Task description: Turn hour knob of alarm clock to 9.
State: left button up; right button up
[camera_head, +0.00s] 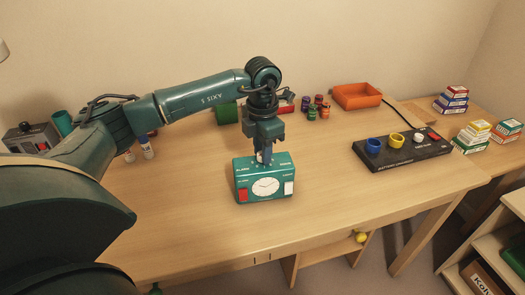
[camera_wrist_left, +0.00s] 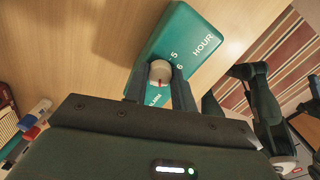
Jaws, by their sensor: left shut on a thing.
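The teal alarm clock (camera_head: 251,180) stands upright on the desk, its white dial facing me, with a red switch at left and a white one at right. My left gripper (camera_head: 264,158) points down onto its top. In the left wrist view my gripper (camera_wrist_left: 160,82) is shut on a pale round hour knob (camera_wrist_left: 160,70) with a red mark. The clock's top (camera_wrist_left: 185,35) shows 5 and 6 beside the knob and the word HOUR further off. Other numerals are hidden by the fingers and knob.
A black panel (camera_head: 400,160) with coloured knobs lies to the right, with an orange tray (camera_head: 357,96) behind it. Several small cans (camera_head: 318,108) stand behind the clock. Small boxes (camera_head: 471,137) are stacked far right. The desk in front of the clock is clear.

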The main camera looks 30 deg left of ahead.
pick_arm(q)
jog(key=shift+m+b, duration=0.4)
jog(key=shift+m, duration=1.8)
jog(key=o, duration=1)
jog(key=shift+r, duration=0.15)
notch_tip(320, 180, up, 13)
